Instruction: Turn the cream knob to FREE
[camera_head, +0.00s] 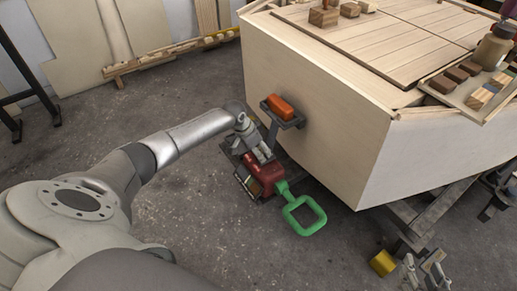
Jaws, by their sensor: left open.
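I cannot make out the cream knob or any FREE marking; my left gripper may hide it. My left gripper (262,156) is open, at the end of the arm from the left, and points down just above a red device (262,174) beside the hull. Whether it touches the device is unclear. A green loop handle (303,215) sticks out from the device toward the lower right. My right gripper (425,272) shows partly at the bottom right edge, apart from the device; its finger opening is unclear.
The plywood hull (315,120) fills the right, with loose blocks, a bottle (494,47) and a tray (462,102) on top. An orange block (281,107) sits on a bracket by its side. A yellow block (383,263) is low right. The grey floor is clear at lower middle.

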